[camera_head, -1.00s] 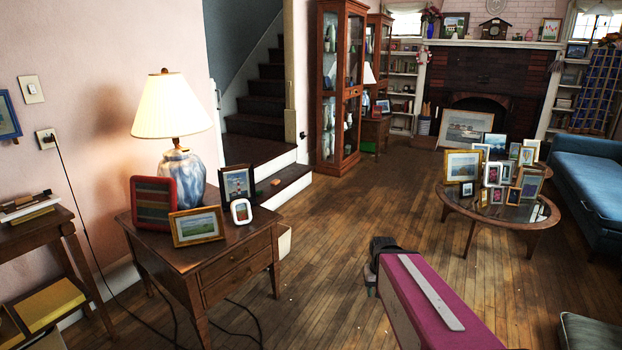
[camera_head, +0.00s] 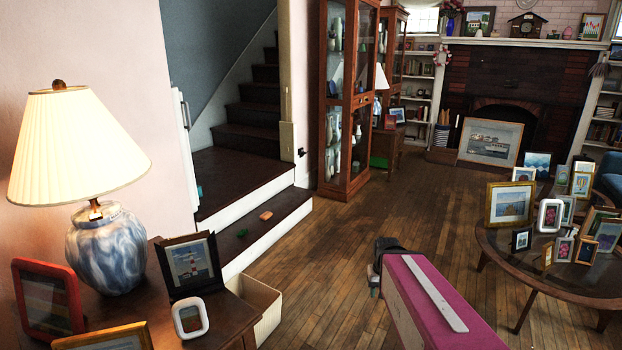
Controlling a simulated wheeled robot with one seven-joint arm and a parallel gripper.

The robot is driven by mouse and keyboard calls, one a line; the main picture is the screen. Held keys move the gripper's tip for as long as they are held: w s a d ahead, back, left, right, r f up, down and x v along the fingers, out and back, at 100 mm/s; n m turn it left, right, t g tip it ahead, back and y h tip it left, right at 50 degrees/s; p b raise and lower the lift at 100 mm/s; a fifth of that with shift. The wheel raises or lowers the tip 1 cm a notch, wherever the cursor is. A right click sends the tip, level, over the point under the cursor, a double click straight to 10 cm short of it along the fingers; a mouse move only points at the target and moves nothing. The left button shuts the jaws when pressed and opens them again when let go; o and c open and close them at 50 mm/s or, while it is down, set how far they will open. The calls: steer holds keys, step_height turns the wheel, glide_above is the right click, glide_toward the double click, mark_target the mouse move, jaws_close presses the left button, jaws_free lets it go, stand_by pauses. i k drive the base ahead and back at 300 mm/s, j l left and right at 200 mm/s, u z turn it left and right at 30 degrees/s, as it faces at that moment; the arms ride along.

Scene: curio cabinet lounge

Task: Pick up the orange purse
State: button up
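A small orange object (camera_head: 266,215), which may be the orange purse, lies on the dark lower step at the foot of the stairs, left of the middle of the view. It is too small to make out its shape well. My gripper (camera_head: 376,278) is only partly visible as a dark piece at the far end of my magenta arm link. It is over the wooden floor, to the right of and apart from the orange object. Its fingers do not show clearly, so I cannot tell if it is open or shut.
A side table (camera_head: 228,325) with a lamp (camera_head: 105,245) and frames stands at the left, an open box (camera_head: 262,300) beside it. A glass cabinet (camera_head: 345,100) stands beyond the steps. A round table (camera_head: 540,272) with several frames is at right. The wooden floor (camera_head: 340,250) between is clear.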

mark_target(267, 215)
steer(key=i, duration=2)
steer(key=i+l+u, duration=0.1)
steer(key=i+u, duration=0.15)
steer(key=i, duration=0.25)
steer(key=i+l+u, duration=0.15)
steer(key=i+u, duration=0.15)
steer(key=i, duration=0.25)
steer(key=i+l+u, duration=0.25)
steer(key=i, duration=0.2)
steer(key=i+l+u, duration=0.25)
steer(key=i+l, duration=0.2)
